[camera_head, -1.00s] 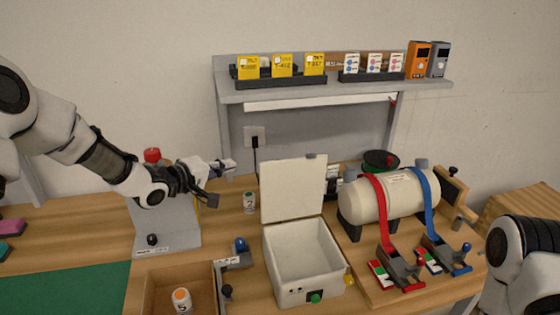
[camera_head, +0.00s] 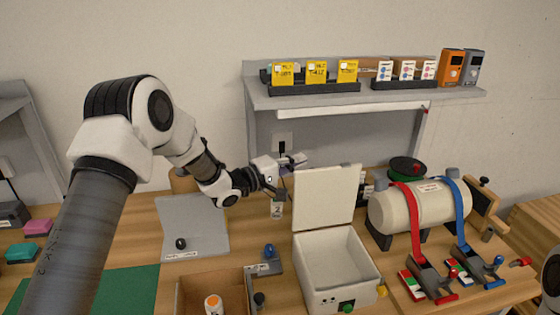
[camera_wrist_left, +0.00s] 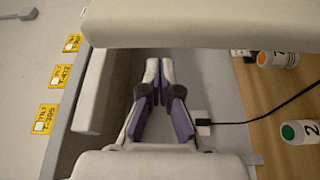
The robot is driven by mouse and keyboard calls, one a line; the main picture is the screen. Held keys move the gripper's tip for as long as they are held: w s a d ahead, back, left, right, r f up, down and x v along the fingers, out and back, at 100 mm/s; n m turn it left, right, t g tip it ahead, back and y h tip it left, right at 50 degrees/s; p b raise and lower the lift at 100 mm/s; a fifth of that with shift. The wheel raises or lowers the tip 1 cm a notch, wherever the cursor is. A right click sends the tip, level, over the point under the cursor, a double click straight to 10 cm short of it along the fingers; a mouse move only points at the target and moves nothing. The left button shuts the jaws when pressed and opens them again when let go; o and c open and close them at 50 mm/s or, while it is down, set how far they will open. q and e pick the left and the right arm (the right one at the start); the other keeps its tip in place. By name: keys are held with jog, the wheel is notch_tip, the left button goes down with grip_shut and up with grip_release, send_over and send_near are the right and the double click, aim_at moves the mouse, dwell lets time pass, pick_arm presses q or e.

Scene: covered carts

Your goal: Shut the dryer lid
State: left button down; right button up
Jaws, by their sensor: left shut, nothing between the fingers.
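The dryer is a white open-topped box (camera_head: 318,285) on the table in the head view, with a green button on its front. Its lid (camera_head: 325,197) stands upright at the back, so the dryer is open. My left gripper (camera_head: 300,161) is shut and empty, close to the left of the lid's upper part. In the left wrist view its fingers (camera_wrist_left: 156,68) are together, and a pale slab (camera_wrist_left: 200,24), which appears to be the lid, crosses the top beside the tips. I cannot tell whether they touch. My right gripper is out of view.
A numbered bottle (camera_head: 277,209) stands left of the lid. A tank (camera_head: 420,206) with red and blue straps is to the right. A wooden tray (camera_head: 190,290) with an orange-capped bottle is at front left. A shelf (camera_head: 360,97) with yellow cards is behind.

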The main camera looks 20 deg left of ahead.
pick_arm(q)
jog(key=s+d, duration=0.2)
jog(key=s, duration=0.1)
jog(key=shift+s+p, duration=0.15)
jog(key=shift+p, duration=0.25)
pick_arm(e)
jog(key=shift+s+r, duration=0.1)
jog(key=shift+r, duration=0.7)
pick_arm(q)
jog(key=shift+f, duration=0.1)
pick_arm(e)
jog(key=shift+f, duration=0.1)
